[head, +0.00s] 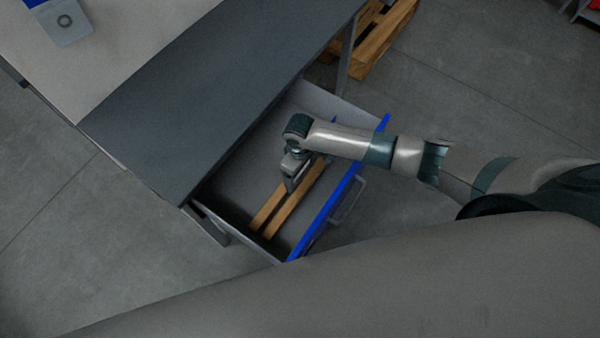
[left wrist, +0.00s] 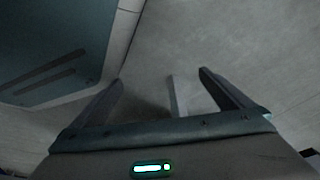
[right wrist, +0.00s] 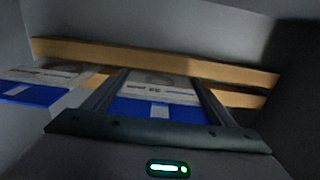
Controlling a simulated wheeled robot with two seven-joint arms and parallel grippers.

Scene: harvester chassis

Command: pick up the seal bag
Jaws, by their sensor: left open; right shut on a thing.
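In the right wrist view a seal bag (right wrist: 158,108), pale with a blue lower band, is between the fingers of my right gripper (right wrist: 158,78), which is shut on it. Its print is too blurred to read. In the head view my right gripper (head: 290,180) points down inside the open drawer, and the bag is mostly hidden there. A second similar bag (right wrist: 40,88) lies to the left, apart from the gripper. My left gripper (left wrist: 161,77) is open and empty in the left wrist view and is out of the head view.
The drawer's blue front edge (head: 328,205) and grey walls surround my right gripper. Wooden dividers (head: 283,208) run along its floor. A dark tabletop (head: 220,85) overhangs it. A bag with a ring (head: 65,24) lies at the top left. A wooden pallet (head: 378,45) stands behind.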

